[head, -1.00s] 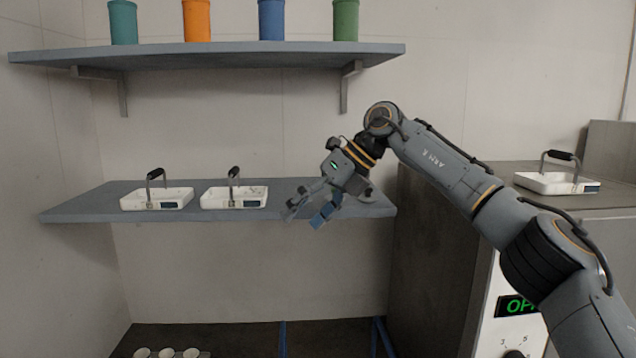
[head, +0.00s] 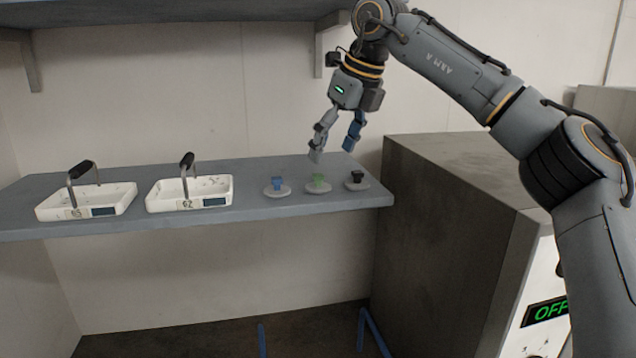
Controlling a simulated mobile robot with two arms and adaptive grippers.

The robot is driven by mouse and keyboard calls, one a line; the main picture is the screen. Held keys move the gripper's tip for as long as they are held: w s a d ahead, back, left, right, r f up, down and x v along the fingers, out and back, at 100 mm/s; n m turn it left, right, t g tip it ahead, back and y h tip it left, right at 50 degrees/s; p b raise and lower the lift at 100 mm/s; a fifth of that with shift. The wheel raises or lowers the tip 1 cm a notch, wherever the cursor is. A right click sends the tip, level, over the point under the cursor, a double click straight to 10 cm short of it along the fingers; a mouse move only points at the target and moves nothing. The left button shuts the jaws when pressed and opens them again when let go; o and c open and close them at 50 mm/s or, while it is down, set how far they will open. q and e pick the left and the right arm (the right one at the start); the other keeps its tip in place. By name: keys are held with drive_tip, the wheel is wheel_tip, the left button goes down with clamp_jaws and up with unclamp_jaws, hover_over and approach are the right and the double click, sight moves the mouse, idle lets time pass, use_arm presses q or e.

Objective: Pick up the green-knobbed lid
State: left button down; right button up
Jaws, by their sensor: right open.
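The green-knobbed lid (head: 318,187) lies on the lower shelf (head: 250,212), a flat pale disc with a green knob on top. It is the middle one of three lids, with a blue-knobbed lid (head: 277,188) on its left and a black-knobbed lid (head: 356,181) on its right. My right gripper (head: 332,155) is open and empty, pointing down above the green-knobbed and black-knobbed lids. One fingertip shows just above the green knob in the picture; I see no contact. My left gripper is not in view.
Two white trays with black-gripped handles, one at far left (head: 60,207) and one nearer the lids (head: 160,201), stand on the same shelf. An upper shelf (head: 150,10) is above. A dark grey cabinet (head: 450,220) with a green-lettered display (head: 545,313) stands right.

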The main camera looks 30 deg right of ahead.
sight(323, 180)
drive_tip(key=shift+x, duration=1.1)
drive_tip(key=shift+w+f, duration=0.15)
drive_tip(key=shift+w, duration=0.1)
drive_tip(key=shift+f+p, duration=0.35)
drive_tip(key=shift+p, duration=0.25)
drive_tip(key=p+x, duration=0.1)
drive_tip(key=x, duration=0.2)
drive_tip(key=shift+s+f+p, duration=0.1)
drive_tip(key=shift+f+p, duration=0.1)
drive_tip(key=shift+p, duration=0.2)
drive_tip(key=shift+f, duration=0.4)
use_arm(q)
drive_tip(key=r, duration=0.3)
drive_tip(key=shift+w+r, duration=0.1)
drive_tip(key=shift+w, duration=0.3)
use_arm(e)
drive_tip(key=shift+a, duration=0.1)
drive_tip(key=c, duration=0.9)
